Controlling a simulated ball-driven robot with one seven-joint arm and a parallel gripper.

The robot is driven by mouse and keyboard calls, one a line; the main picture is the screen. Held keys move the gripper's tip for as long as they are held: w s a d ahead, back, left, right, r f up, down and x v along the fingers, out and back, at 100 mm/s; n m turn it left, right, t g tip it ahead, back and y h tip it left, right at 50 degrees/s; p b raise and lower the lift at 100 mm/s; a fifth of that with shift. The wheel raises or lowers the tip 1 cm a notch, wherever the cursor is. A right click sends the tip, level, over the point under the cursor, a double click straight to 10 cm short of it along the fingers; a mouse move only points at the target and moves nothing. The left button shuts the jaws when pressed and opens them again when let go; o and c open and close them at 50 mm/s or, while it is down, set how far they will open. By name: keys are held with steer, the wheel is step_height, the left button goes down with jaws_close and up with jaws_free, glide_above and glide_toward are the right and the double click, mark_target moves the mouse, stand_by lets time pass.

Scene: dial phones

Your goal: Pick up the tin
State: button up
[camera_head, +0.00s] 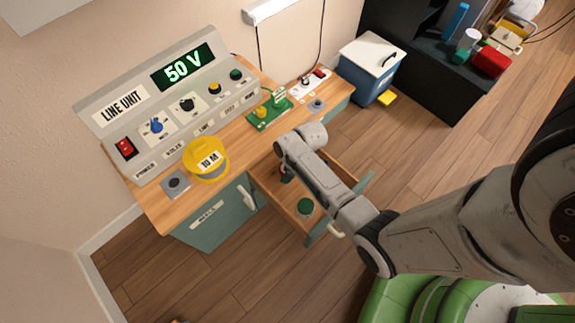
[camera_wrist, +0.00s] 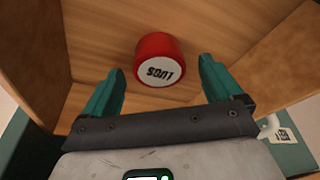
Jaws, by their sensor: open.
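A red round tin (camera_wrist: 159,60) with a white label reading "LUGS" lies in the wooden drawer (camera_wrist: 100,30). The label reads upside down in the wrist view. My gripper (camera_wrist: 162,68) has two green fingers spread apart, one on each side of the tin in that view. A gap shows between each finger and the tin, and nothing is held. In the head view my arm reaches down into the open drawer (camera_head: 322,232) and hides most of the gripper and the red tin.
A green round container (camera_head: 305,207) stands in the drawer near its front. The wooden bench (camera_head: 150,205) above carries a line unit reading 50 V (camera_head: 183,68), a yellow reel (camera_head: 206,160) and a green board (camera_head: 270,112). A blue-white cooler (camera_head: 370,68) stands behind.

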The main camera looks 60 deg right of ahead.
steer(key=shift+x, duration=1.1)
steer(key=c, duration=1.2)
